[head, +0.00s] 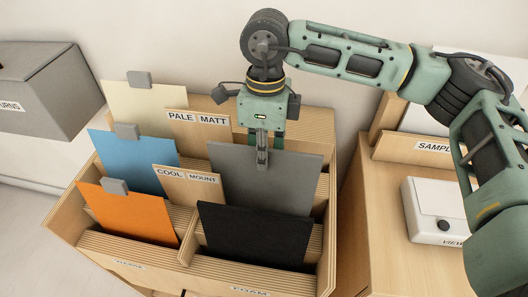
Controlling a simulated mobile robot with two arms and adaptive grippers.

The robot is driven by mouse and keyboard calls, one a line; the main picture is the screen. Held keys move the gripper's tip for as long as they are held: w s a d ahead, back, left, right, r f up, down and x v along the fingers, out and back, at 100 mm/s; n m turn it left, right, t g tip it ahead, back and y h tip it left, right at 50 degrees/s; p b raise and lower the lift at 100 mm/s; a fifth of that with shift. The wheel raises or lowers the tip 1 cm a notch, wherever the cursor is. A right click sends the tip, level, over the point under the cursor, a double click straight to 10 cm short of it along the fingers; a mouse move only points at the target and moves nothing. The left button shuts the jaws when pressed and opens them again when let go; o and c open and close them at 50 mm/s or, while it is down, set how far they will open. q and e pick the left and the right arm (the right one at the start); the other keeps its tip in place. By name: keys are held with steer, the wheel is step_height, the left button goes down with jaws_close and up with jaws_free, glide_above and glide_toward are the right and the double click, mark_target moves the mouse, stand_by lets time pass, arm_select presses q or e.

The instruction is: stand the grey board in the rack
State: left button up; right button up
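The grey board (260,180) is upright at the rack's right column, behind the black board and right of the "COOL MOUNT" divider. Its lower edge is hidden by the black board, so I cannot tell whether it rests on the rack. My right gripper (262,156) reaches down from above. Its fingers are closed at the middle of the grey board's top edge, with one finger showing in front of the board. The wooden rack (325,215) has two columns of stepped slots. My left gripper is not in view.
A black board (255,236) stands in the front right slot. Cream (145,105), blue (135,160) and orange (130,211) boards with grey tabs stand in the left column. A grey box (45,90) is at left. A wooden cabinet (385,200) with a white device (432,211) is at right.

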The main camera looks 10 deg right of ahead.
steer(key=shift+o, duration=1)
step_height(320, 180, up, 12)
steer(key=shift+w+d, duration=0.25)
steer(key=shift+w, duration=0.2)
